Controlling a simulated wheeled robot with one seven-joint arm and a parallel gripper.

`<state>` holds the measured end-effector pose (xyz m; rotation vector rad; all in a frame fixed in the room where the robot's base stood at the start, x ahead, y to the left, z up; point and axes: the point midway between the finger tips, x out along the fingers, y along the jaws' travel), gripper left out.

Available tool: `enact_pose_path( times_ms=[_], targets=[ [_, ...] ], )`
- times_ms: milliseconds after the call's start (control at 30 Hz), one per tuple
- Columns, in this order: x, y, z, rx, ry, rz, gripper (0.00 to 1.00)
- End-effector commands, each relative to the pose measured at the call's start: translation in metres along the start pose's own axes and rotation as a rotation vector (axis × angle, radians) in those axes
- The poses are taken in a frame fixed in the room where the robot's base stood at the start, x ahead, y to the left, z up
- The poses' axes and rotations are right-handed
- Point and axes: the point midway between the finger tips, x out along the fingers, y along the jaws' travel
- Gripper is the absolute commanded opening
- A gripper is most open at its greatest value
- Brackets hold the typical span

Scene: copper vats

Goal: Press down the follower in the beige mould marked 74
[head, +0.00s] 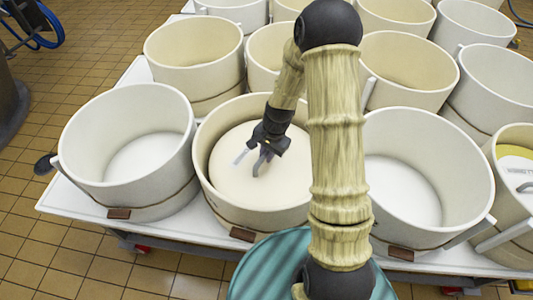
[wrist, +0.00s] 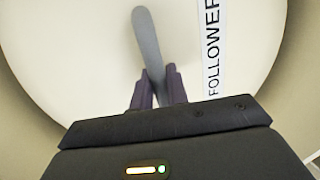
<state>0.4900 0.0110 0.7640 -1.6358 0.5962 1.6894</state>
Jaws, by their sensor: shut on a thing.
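The beige mould (head: 203,170) stands in the front row, with a brown tag low on its outside; no number is readable. Inside lies the cream follower (head: 240,190), a round disc sitting below the rim. The wrist view shows the follower (wrist: 90,50) close up, with a white strip lettered FOLLOWER (wrist: 213,50). My gripper (head: 257,160) reaches down into the mould. Its fingers, in the wrist view (wrist: 159,84), are shut on the follower's grey handle (wrist: 148,40). The gripper hides part of the handle, and my arm hides the mould's right side.
White moulds (head: 125,200) (head: 430,205) stand close on both sides, and several beige and white ones fill the rows behind. A mould at the far right holds a yellow-edged disc (head: 515,155) with a handle. All stand on a white table (head: 75,205) with red-wheeled legs. Tiled floor lies left.

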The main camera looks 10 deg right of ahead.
Motion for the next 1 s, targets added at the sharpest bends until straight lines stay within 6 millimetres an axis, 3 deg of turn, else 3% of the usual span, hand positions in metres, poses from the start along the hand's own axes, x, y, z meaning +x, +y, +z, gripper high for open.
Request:
enact_pose_path(
  times_ms=[1000],
  targets=[
    [0.0076,0.0051,0.0014,0.006,-0.007,0.010,0.00]
  ],
)
